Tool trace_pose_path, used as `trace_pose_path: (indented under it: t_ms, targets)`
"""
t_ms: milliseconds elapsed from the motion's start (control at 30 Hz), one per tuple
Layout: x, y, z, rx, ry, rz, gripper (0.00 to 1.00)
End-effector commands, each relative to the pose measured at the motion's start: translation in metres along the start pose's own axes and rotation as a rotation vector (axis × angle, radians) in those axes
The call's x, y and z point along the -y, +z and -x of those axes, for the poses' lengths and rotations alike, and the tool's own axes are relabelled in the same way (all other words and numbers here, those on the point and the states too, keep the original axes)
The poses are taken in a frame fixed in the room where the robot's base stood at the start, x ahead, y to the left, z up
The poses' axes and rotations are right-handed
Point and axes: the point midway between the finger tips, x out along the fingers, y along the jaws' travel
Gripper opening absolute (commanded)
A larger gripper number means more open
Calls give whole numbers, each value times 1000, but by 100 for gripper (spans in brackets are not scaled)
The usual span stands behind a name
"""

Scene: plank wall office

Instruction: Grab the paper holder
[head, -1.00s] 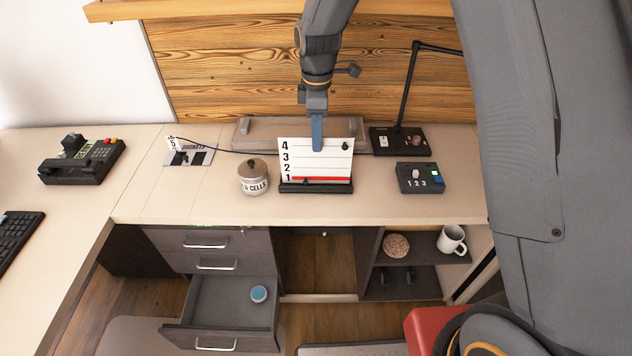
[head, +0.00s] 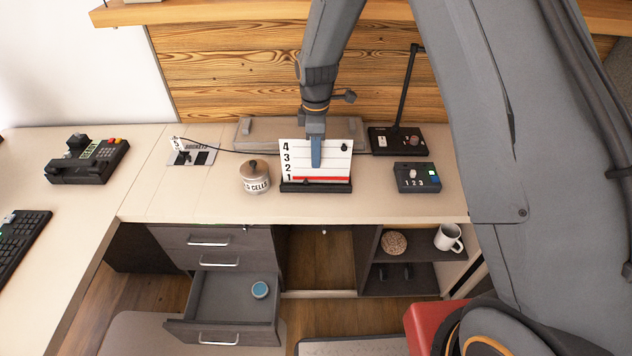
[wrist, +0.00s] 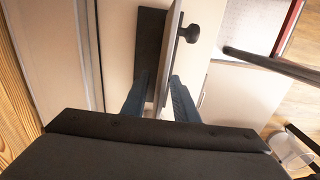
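The paper holder is a white upright panel (head: 325,168) on a black base (head: 316,187), numbered 1 to 4 with a red strip at the bottom. It stands on the desk. In the wrist view its panel (wrist: 171,50) is seen nearly edge-on, with a dark knob at its right side. My gripper (head: 316,165) is lowered over the panel, one blue finger in front of its face. In the wrist view my gripper (wrist: 158,90) has its fingers apart on either side of the panel, with gaps visible. Whether either finger touches it is unclear.
A lidded jar (head: 254,177) stands close left of the holder. A button box (head: 417,177) and a lamp base (head: 397,141) are to the right. A grey long case (head: 262,133) lies behind. A cable runs behind the holder. A drawer (head: 226,312) hangs open below.

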Motion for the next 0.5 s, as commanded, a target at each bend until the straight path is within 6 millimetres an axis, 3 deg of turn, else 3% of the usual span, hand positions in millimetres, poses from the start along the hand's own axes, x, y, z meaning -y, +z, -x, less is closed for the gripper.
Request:
trace_pose_path:
  t_ms: [500]
  targets:
    - [0,0,-5,0,0,0,27]
